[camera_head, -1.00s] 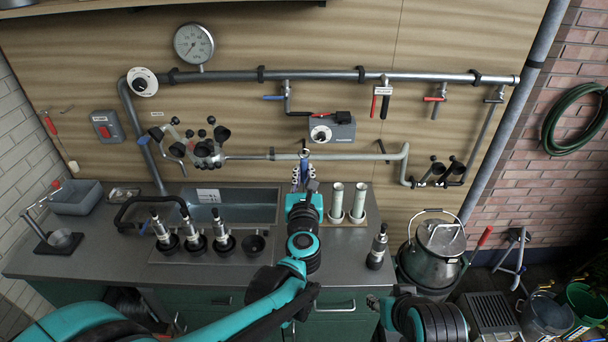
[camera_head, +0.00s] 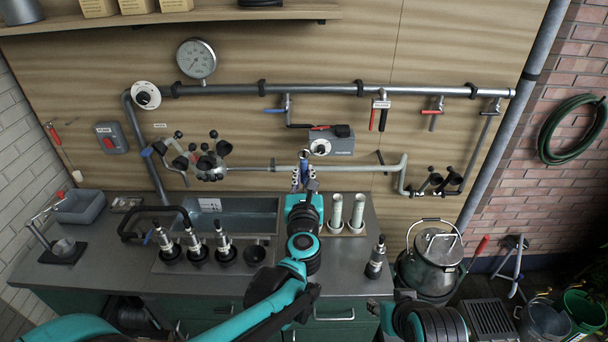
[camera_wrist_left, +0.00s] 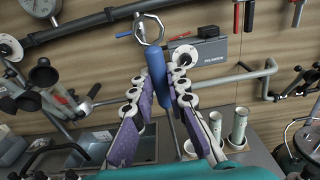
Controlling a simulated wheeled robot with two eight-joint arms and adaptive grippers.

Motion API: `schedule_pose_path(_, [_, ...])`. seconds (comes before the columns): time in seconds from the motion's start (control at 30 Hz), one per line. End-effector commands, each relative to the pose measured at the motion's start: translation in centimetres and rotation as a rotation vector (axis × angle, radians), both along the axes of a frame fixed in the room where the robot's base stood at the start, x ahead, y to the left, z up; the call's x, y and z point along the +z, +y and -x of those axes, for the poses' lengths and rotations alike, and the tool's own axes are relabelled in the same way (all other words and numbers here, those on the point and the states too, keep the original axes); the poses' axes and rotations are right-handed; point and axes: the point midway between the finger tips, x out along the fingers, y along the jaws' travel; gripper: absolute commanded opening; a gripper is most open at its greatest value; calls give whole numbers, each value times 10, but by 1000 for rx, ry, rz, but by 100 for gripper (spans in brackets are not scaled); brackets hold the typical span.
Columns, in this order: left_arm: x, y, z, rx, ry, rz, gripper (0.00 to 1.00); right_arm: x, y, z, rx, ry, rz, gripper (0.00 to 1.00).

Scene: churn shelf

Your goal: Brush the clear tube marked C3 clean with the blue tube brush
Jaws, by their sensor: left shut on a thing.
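My left gripper (camera_head: 303,182) is over the counter in front of the wall, left of two pale tubes. In the left wrist view its purple-padded fingers (camera_wrist_left: 160,92) are shut on the blue handle of the tube brush (camera_wrist_left: 158,70), with a metal ring at its upper end. The brush's bristles cannot be made out. The two pale greenish tubes (camera_head: 336,212) (camera_head: 358,212) stand upright in a holder and also show in the left wrist view (camera_wrist_left: 239,126). No C3 mark is readable.
Several black-and-steel cups (camera_head: 196,246) stand left of my arm, before the sink (camera_head: 245,215). Another steel piece (camera_head: 376,258) stands near the counter's right end. Pipes (camera_head: 420,90) and a grey control box (camera_head: 334,141) are on the wall. A metal churn (camera_head: 432,265) stands right.

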Motion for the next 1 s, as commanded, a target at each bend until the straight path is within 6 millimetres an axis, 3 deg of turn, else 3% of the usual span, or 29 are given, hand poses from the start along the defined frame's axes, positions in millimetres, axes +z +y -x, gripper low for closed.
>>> schedule_pose_path(0.53, [47,0,0,0,0,0,0,37,0,0,0,0,0,40])
schedule_pose_path(1.0, [47,0,0,0,0,0,0,37,0,0,0,0,0,40])
